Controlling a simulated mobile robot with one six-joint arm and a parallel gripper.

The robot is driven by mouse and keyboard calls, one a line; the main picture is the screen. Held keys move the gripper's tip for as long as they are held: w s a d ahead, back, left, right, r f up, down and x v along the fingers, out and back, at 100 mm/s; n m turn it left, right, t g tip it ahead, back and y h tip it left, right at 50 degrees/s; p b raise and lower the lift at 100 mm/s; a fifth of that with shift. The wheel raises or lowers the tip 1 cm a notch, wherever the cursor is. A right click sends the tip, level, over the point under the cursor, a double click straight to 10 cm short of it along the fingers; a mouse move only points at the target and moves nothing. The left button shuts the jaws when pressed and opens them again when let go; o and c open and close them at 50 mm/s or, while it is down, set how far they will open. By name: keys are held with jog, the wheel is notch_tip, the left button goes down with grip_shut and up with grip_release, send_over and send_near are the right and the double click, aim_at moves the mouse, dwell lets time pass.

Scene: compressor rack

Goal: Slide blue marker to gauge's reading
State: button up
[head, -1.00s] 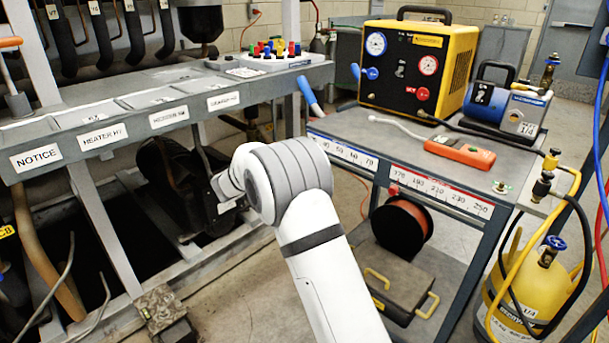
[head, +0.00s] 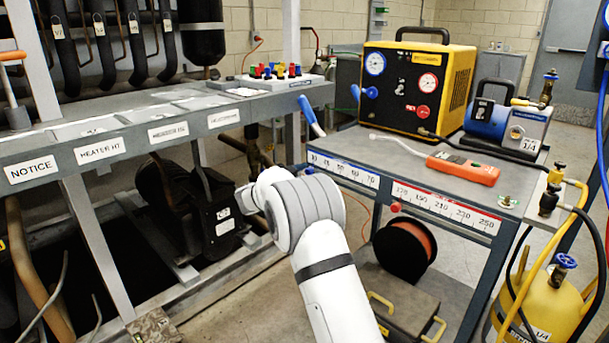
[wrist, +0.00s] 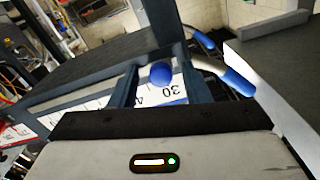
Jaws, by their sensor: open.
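The blue marker (head: 309,170) is a small round knob at the left part of the blue-edged scale (head: 343,172) on the cart's front edge. In the wrist view the blue marker (wrist: 160,74) stands close to the 30 mark, on the side toward 40. My gripper (wrist: 160,82) is open, with one dark finger on each side of the marker; I cannot tell whether either touches it. In the head view my arm hides the gripper. The blue gauge (head: 375,62) is on the yellow and black machine (head: 400,85); its needle is too small to read.
A red marker (head: 396,207) sits on the red-edged scale (head: 445,207) to the right. A blue-handled lever (head: 311,116) stands by the cart's left end. An orange meter (head: 463,168) lies on the cart top. The labelled rack shelf (head: 100,135) is at left.

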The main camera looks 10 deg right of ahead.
jog(key=shift+c, duration=0.4)
grip_shut()
jog(key=shift+s, duration=0.1)
